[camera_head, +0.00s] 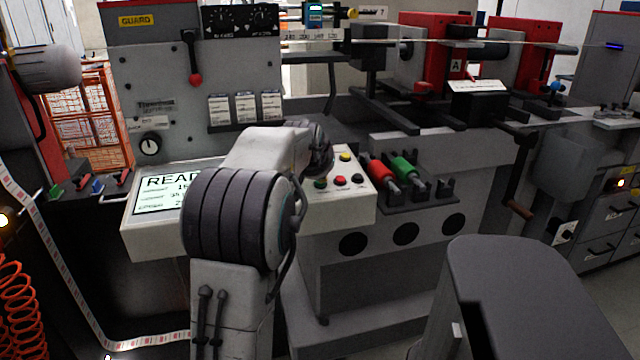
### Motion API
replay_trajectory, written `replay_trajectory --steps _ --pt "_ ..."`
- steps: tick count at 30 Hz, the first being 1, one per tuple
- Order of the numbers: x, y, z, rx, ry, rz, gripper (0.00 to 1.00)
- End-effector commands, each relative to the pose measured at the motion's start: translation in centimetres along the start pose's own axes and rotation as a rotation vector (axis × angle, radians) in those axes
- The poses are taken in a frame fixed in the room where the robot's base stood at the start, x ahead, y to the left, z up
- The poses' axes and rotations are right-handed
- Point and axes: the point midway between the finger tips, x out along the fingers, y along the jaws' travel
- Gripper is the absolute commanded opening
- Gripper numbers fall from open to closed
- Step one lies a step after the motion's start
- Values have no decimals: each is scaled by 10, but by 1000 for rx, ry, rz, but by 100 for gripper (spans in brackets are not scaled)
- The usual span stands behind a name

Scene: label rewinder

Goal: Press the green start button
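The green start button (320,184) sits on the sloped white control panel (352,209), at the left end of a row of buttons. A red button (340,180) and a dark button (357,180) are to its right, and a yellow button (345,157) is above them. My arm rises in front of the panel and bends over it, with its far end just above and left of the green button. My gripper's fingers cannot be made out; they are hidden behind my arm. I cannot tell whether anything touches the button.
A display (158,196) reading "READ…" is on the panel's left, partly covered by my arm. Red (380,172) and green (403,168) handled tools lie in a dark holder right of the buttons. A red-knobbed lever (195,78) hangs on the grey cabinet behind.

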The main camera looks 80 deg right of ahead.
Motion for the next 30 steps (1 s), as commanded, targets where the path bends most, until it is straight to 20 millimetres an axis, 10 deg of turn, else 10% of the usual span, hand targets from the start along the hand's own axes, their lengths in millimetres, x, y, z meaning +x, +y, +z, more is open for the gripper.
replay_trajectory --steps 30 --pt "0 0 0 0 0 0 0"
